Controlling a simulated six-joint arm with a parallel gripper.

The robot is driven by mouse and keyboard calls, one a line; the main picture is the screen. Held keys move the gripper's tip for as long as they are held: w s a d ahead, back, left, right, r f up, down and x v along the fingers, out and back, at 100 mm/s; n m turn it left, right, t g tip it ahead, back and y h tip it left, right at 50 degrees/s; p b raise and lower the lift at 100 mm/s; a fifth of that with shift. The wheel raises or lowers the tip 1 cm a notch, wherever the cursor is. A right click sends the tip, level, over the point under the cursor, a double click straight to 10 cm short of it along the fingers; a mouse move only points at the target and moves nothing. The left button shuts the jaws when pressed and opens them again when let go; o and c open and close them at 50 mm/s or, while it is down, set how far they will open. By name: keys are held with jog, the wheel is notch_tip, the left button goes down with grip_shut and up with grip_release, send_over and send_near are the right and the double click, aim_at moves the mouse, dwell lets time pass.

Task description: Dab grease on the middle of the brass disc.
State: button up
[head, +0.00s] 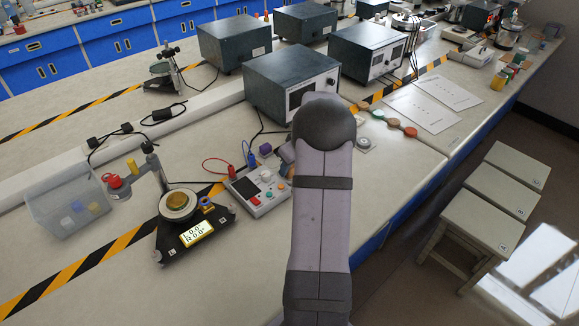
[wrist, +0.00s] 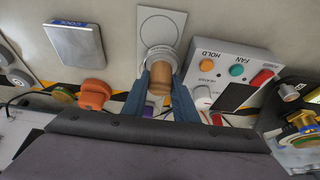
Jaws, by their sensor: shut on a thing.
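The brass disc (head: 177,201) lies flat on a round stage on a black three-cornered base with a lit display, left of my arm in the head view. Part of a brass-coloured round piece (wrist: 304,121) shows at the right edge of the wrist view. My gripper (wrist: 161,80) has its two blue fingers shut on a tan cylinder (wrist: 161,74) with a pale collar at its far end. Grease cannot be made out on it. The collar is over a light plate with a drawn circle (wrist: 160,24); whether it touches is unclear. My arm hides the gripper in the head view.
A control box (head: 258,188) with coloured knobs and leads stands between the disc's base and my arm. A post with a side arm (head: 154,168) rises beside the disc. A clear bin (head: 68,205) is at left. Dark instrument boxes (head: 291,85) stand behind.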

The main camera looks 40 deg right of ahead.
jog(key=shift+r+p, duration=2.15)
jog(key=shift+r, duration=1.35)
